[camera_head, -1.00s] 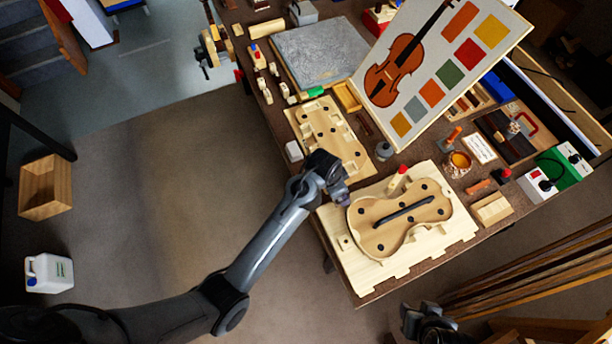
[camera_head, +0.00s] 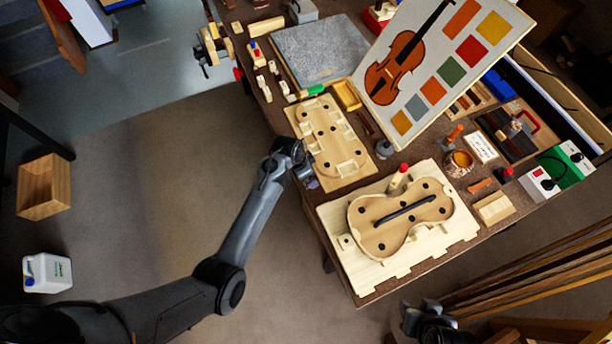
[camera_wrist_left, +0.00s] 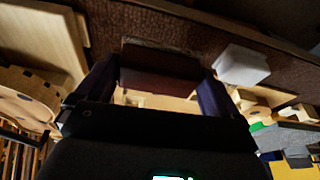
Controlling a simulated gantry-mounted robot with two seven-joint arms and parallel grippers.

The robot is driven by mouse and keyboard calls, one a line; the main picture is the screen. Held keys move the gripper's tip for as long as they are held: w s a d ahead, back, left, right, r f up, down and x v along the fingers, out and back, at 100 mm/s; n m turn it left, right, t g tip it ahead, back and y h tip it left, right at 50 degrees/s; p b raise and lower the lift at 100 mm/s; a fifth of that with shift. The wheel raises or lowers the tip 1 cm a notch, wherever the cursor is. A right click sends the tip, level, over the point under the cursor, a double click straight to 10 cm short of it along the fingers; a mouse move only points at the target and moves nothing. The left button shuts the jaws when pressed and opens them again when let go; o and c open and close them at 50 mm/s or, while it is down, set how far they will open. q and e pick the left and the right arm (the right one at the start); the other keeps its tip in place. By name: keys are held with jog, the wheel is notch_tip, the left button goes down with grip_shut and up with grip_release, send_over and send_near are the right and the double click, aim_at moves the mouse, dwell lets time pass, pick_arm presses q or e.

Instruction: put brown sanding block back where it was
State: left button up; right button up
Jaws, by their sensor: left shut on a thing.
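My left gripper (camera_head: 308,178) is at the bench's left edge, beside the wooden mould board. In the left wrist view its two fingers (camera_wrist_left: 155,80) are shut on a dark brown block, the brown sanding block (camera_wrist_left: 160,60). The block sits between the fingertips, with the brown bench top and a pale board behind it. In the head view the block is hidden or too small to make out by the gripper. My right gripper (camera_head: 428,320) is at the bottom right, off the bench; its jaws are not clear.
A white block (camera_wrist_left: 241,65) lies close beside the fingers. The mould board (camera_head: 327,140) with pegs is behind the gripper. The violin body (camera_head: 420,205) on its pale board (camera_head: 350,260) is to the right. A narrow brown bench strip lies between the boards.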

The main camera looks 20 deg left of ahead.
pick_arm(q)
jog(key=shift+f+b, duration=0.3)
jog(key=shift+f, duration=1.55)
jog(key=shift+f, duration=0.2)
jog(key=o, duration=1)
jog(key=shift+r, duration=0.1)
